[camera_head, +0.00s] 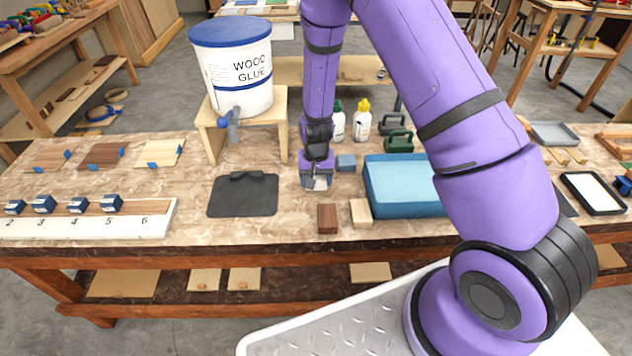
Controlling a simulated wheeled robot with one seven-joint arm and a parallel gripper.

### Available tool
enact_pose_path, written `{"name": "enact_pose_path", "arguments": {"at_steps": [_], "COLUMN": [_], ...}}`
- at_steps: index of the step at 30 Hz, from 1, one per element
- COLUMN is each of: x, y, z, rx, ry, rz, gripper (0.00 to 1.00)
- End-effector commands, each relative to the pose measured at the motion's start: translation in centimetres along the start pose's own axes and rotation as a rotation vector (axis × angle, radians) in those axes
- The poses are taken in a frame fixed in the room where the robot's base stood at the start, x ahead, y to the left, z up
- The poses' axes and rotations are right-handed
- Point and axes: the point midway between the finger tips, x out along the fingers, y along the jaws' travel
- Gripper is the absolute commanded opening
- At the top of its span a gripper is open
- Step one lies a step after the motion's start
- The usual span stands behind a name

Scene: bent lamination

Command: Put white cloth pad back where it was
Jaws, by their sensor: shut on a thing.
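My gripper (317,184) points straight down, low over the middle of the bench. It is shut on a small whitish thing that shows between its fingers, the white cloth pad (322,184). The fingers hide much of the pad, and I cannot tell whether it touches the bench top.
A black mat (243,196) lies left of my gripper. A blue tray (402,207), a small blue block (346,162) and two wood blocks, dark (327,219) and light (361,213), are nearby. Behind stand a glue bucket (232,75) and two bottles (362,122). A black-framed white panel (595,193) lies right.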

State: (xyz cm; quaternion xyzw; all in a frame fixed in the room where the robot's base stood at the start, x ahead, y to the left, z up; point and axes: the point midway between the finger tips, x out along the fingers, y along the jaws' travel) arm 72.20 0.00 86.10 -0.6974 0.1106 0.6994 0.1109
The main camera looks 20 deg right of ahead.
Motion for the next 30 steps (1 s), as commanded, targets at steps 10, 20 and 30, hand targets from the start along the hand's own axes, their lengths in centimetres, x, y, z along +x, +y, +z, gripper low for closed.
{"name": "enact_pose_path", "arguments": {"at_steps": [10, 20, 30], "x": [1.27, 1.55, 0.89], "y": [0.0, 0.01, -0.02], "z": [0.02, 0.01, -0.01], "rx": [0.0, 0.0, -0.001], "ry": [0.0, 0.0, 0.0], "rz": [0.0, 0.0, 0.0], "gripper": [0.46, 0.91, 0.91]}}
